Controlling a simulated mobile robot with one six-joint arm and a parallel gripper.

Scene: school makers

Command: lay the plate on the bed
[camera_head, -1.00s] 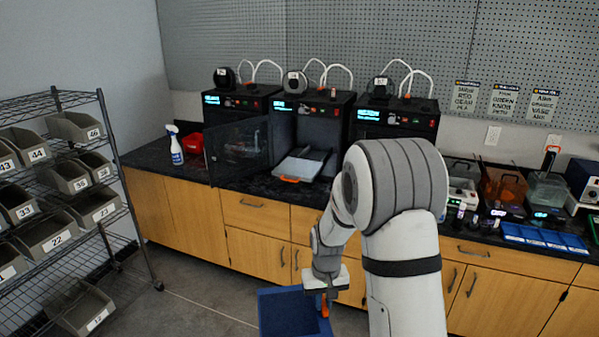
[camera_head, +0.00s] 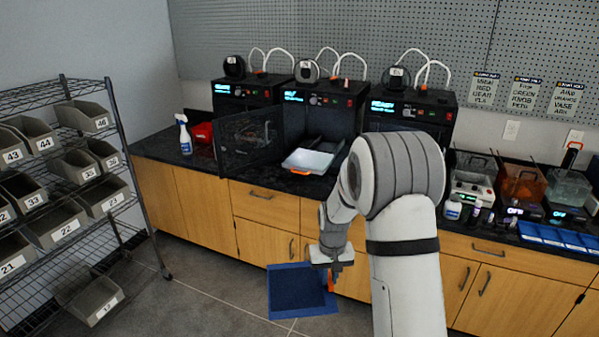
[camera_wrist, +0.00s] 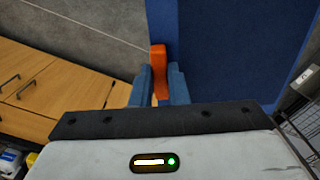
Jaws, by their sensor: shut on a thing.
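My gripper (camera_head: 332,272) is low in front of the cabinets in the head view. It is shut on the orange tab of a blue plate (camera_head: 290,301) with a dark blue inner face. In the wrist view the orange tab (camera_wrist: 158,72) sits between the two blue fingertips (camera_wrist: 156,88), and the plate (camera_wrist: 235,40) extends beyond it. The plate hangs over the floor, apart from the counter. The middle printer (camera_head: 325,108) stands open, its door (camera_head: 248,137) swung left. A pale bed (camera_head: 308,159) with an orange tab sticks out at its front.
Closed-looking printers (camera_head: 413,108) stand either side of the open one. A spray bottle (camera_head: 185,136) and red bin (camera_head: 203,132) are on the counter at left. A wire rack (camera_head: 118,165) with grey bins stands left. Wash tubs (camera_head: 522,185) and blue trays (camera_head: 550,236) occupy the right counter.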

